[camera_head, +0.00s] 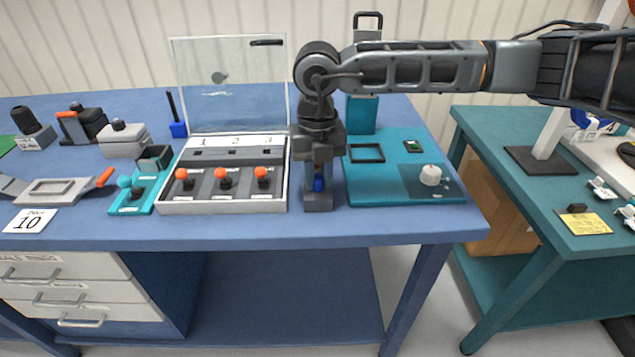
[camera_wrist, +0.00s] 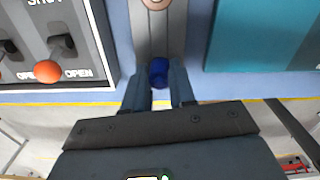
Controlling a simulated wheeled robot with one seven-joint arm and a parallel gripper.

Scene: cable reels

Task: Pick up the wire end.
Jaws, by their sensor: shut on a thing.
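A small blue cylindrical piece, which I take for the wire end (camera_head: 319,184), shows below my gripper (camera_head: 318,172) at the grey holder (camera_head: 318,203) near the bench's front edge. In the wrist view the blue wire end (camera_wrist: 158,72) sits between the fingertips of my gripper (camera_wrist: 159,88), in front of the grey holder (camera_wrist: 157,30). The gripper is shut on it and points down. The wire end's lower part and any wire behind it are hidden. I cannot tell whether it still touches the holder.
A switch box (camera_head: 223,190) with orange knobs and a raised clear lid (camera_head: 229,85) stands close left of my gripper. A teal board (camera_head: 385,190) with a white knob (camera_head: 430,175) lies close right. The blue bench (camera_head: 250,228) has a free front strip.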

